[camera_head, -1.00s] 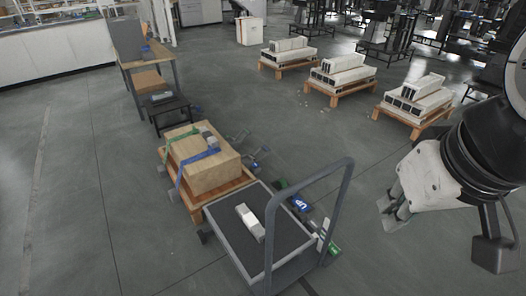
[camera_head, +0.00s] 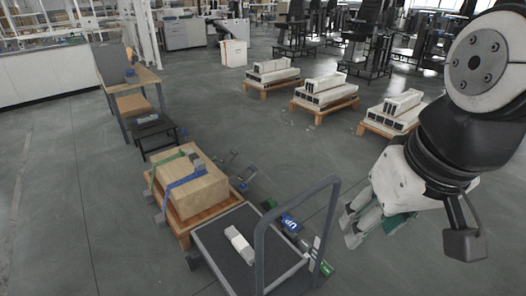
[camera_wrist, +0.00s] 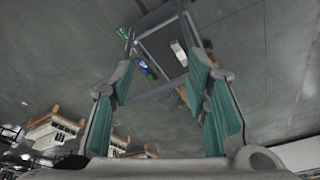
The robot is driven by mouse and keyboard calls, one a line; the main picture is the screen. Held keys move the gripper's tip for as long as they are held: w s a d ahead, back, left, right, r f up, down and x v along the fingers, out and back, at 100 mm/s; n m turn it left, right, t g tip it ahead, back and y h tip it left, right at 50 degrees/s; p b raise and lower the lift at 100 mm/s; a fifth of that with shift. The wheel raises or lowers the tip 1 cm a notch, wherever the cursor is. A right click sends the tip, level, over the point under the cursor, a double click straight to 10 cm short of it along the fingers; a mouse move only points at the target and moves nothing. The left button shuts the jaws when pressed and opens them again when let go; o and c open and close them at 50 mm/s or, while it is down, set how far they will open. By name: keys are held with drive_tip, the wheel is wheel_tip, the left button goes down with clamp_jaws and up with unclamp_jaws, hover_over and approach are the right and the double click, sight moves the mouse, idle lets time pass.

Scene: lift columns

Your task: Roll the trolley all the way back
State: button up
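The trolley (camera_head: 208,238) has a dark flat deck with a grey rim and a tall grey push handle (camera_head: 258,232) at its right end. A pale block-shaped item (camera_head: 239,245) lies on the deck. The trolley's far left end is close to a wooden pallet; I cannot tell if they touch. My gripper (camera_head: 352,225) is in the air to the right of the handle, apart from it. In the wrist view my gripper (camera_wrist: 160,85) has its green-padded fingers spread with nothing between them, and the trolley (camera_wrist: 163,45) shows upside down beyond.
A pallet (camera_head: 217,210) with a strapped cardboard box (camera_head: 190,190) stands beyond the trolley. Blue and green tools (camera_head: 288,222) lie on the floor beside it. Pallets of white columns (camera_head: 325,90) stand farther right.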

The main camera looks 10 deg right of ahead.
drive_tip(key=w+f+g+y+b, duration=0.1)
drive_tip(key=w+f+g+y, duration=0.35)
drive_tip(key=w, duration=0.55)
drive_tip(key=m+t+y+b, duration=0.3)
drive_tip(key=m+t+y, duration=0.15)
drive_tip(key=y, duration=0.65)
approach(311, 195)
drive_tip(key=shift+t, duration=0.4)
drive_tip(key=p+x, duration=0.1)
drive_tip(key=x, duration=0.5)
drive_tip(key=p+x, duration=0.1)
drive_tip(key=x, duration=0.5)
drive_tip(key=shift+s+a+f, duration=0.1)
drive_tip(key=shift+s+f, duration=0.05)
drive_tip(key=shift+s, duration=0.05)
clamp_jaws()
